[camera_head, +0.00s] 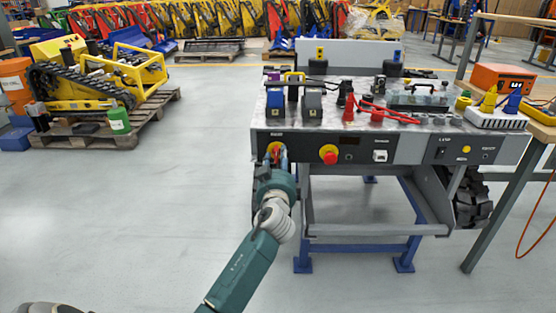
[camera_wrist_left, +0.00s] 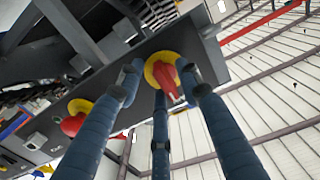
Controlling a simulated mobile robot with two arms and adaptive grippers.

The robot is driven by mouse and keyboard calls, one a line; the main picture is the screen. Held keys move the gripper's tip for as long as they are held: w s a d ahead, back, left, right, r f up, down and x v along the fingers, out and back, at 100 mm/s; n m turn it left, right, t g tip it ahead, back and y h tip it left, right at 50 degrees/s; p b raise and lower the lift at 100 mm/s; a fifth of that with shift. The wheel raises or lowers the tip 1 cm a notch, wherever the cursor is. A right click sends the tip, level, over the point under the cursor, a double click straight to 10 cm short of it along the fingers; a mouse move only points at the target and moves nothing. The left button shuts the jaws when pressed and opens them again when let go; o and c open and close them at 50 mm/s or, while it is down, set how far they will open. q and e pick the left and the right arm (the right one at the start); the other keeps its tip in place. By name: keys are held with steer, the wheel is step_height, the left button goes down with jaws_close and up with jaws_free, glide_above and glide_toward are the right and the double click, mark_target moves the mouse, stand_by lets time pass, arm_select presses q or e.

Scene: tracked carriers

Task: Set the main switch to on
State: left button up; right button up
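The main switch (camera_head: 274,149) is a red rotary handle on a yellow disc, at the left end of the dark front panel of the carrier (camera_head: 407,150). In the left wrist view the red handle (camera_wrist_left: 170,82) stands out from its yellow disc. My left gripper (camera_head: 280,160) is in front of the switch. Its blue-grey fingers (camera_wrist_left: 163,88) are spread around the handle, with a visible gap on the left side; whether the right finger touches it I cannot tell. The gripper partly hides the switch in the head view. My right gripper is not in view.
A red button on a yellow base (camera_head: 329,154) sits right of the switch on the same panel. Cables, clamps and blocks crowd the carrier's top. A table (camera_head: 535,130) stands close at the right. A pallet with a yellow tracked machine (camera_head: 95,80) is at left. The floor between is clear.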

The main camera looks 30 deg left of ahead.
arm_select(q)
steer(key=shift+w+a, duration=0.15)
steer(key=shift+w, duration=0.15)
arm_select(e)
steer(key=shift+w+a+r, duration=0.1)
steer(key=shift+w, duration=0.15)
arm_select(q)
jaws_close()
